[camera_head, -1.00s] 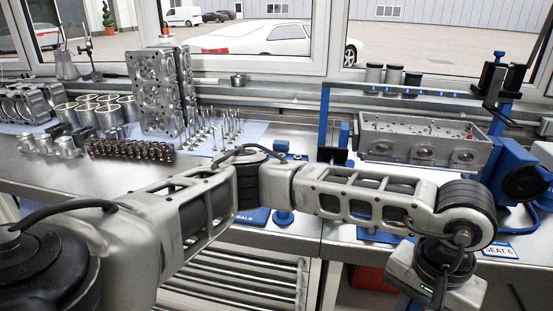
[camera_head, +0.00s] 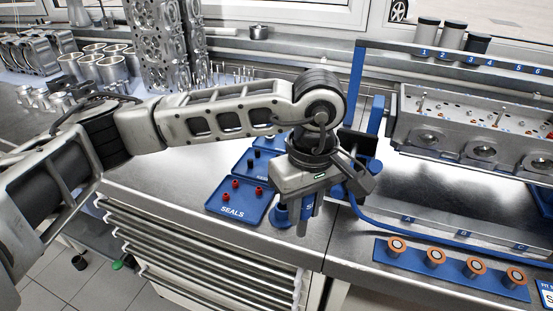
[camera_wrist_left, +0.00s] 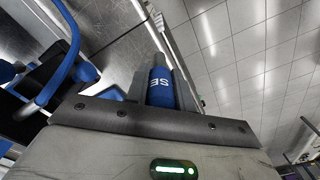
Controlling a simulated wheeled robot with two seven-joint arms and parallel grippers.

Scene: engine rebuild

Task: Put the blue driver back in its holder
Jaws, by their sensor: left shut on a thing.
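My left gripper (camera_head: 309,220) hangs low over the front edge of the bench, beside the seals tray. It is shut on the blue driver (camera_head: 308,208), and a little of its blue shows between the fingers. In the left wrist view the driver (camera_wrist_left: 160,88) is a blue cylinder with the letters "SE", between the two fingers. A short blue stand (camera_head: 282,215) is just left of the fingers at the bench edge; I cannot tell for sure whether it is the holder. My right gripper is not in view.
A blue seals tray (camera_head: 232,210) with red pieces lies left of the gripper. A blue strip (camera_head: 455,277) with several copper-ringed pieces lies at the right. The cylinder head (camera_head: 450,125) sits behind. Drawers (camera_head: 190,262) are below the bench edge.

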